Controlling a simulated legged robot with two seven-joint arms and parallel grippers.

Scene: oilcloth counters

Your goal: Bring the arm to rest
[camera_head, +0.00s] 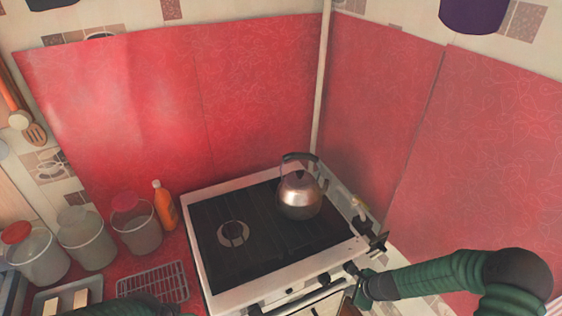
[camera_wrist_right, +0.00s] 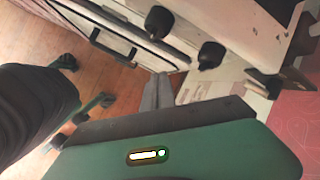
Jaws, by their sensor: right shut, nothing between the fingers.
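My right arm (camera_head: 430,277) reaches in from the right in the head view. My right gripper (camera_head: 352,270) is at the front right corner of the stove (camera_head: 222,296). In the right wrist view the fingers of the right gripper (camera_wrist_right: 158,92) are together and empty, near the stove's front and its dark knobs (camera_wrist_right: 210,55). A green part of my left arm (camera_head: 130,308) shows at the bottom edge of the head view. My left gripper is out of view.
A metal kettle (camera_head: 299,196) stands on the stove's back right. Several jars (camera_head: 86,240), an orange bottle (camera_head: 164,206) and a wire rack (camera_head: 153,282) are on the red counter at left. Red panels (camera_head: 255,95) line the walls. Wooden floor (camera_wrist_right: 45,50) shows below.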

